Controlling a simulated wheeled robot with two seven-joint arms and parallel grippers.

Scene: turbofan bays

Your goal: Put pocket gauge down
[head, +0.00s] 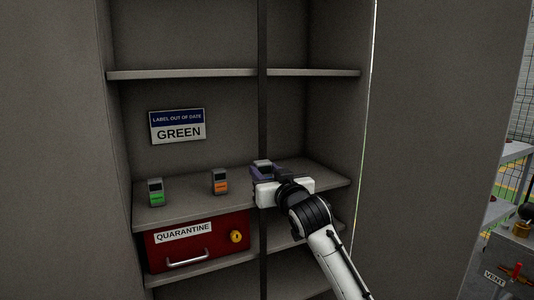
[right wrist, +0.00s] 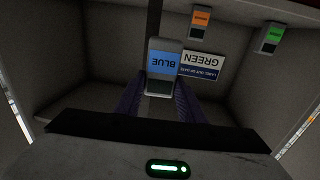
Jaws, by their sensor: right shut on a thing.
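My right gripper (head: 262,174) reaches in over the middle shelf (head: 200,205) of the open cabinet, to the right of the two standing gauges. It is shut on a pocket gauge (head: 263,163), grey with a blue face marked BLUE. That gauge shows clearly in the right wrist view (right wrist: 164,60), between the purple fingers. In the head view the fingers hide most of it, and I cannot tell whether its base touches the shelf. A green-faced gauge (head: 155,192) and an orange-faced gauge (head: 220,182) stand on the same shelf. My left gripper is out of view.
A dark upright post (head: 263,110) runs up the cabinet front, close to my right gripper. A sign reading LABEL OUT OF DATE, GREEN (head: 177,126) is on the back wall. A red QUARANTINE box (head: 197,243) sits below. Open doors (head: 430,130) flank the cabinet.

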